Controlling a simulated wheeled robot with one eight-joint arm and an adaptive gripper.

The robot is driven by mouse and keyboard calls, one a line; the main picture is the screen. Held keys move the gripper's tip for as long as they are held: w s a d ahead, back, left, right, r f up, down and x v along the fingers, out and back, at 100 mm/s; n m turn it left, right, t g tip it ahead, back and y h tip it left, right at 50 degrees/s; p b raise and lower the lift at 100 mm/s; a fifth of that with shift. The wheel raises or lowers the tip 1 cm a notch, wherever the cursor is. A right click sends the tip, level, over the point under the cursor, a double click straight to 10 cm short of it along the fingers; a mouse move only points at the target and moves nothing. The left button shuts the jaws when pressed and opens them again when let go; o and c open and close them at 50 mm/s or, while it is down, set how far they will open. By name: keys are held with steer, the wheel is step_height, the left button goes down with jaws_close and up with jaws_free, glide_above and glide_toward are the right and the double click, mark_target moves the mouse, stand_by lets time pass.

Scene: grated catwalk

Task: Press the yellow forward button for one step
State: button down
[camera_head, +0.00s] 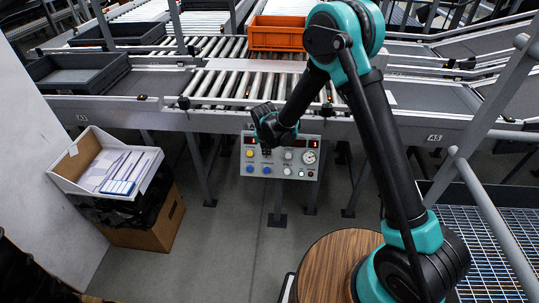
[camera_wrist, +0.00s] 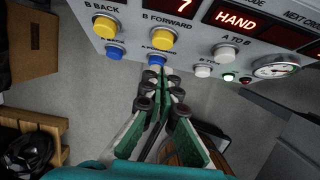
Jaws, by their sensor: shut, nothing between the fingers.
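The yellow forward button (camera_wrist: 162,39), labelled B FORWARD, is on the grey control panel (camera_wrist: 188,22) in the wrist view. Another yellow button (camera_wrist: 105,27), labelled B BACK, is to its left. A blue button (camera_wrist: 157,61) sits just below the forward button. My gripper (camera_wrist: 155,77) is shut and empty, with its tips just below that blue button in the picture; I cannot tell whether they touch the panel. In the head view my gripper (camera_head: 268,142) is in front of the panel (camera_head: 310,173) and appears to hide the forward button.
White buttons (camera_wrist: 223,52), a gauge (camera_wrist: 275,69) and a red HAND display (camera_wrist: 236,20) are right on the panel. A roller conveyor (camera_head: 225,87) with an orange crate (camera_head: 275,38) is behind. A box of papers (camera_head: 108,165) stands left. The floor below the panel is partly clear.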

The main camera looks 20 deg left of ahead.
steer(key=v, duration=0.8)
steer(key=shift+r, duration=0.2)
stand_by(0.8)
stand_by(3.5)
steer(key=d+r+m, duration=0.4)
steer(key=d+m, duration=0.5)
steer(key=d, duration=0.4)
steer(key=d+r+m, duration=0.5)
steer(key=d+m, duration=0.4)
steer(key=d, duration=0.5)
steer(key=s+d+f+m+t, duration=0.1)
steer(key=s+d+m, duration=1.5)
steer(key=d+m, duration=0.3)
steer(key=shift+f+m+h, duration=0.3)
steer(key=shift+m, duration=0.5)
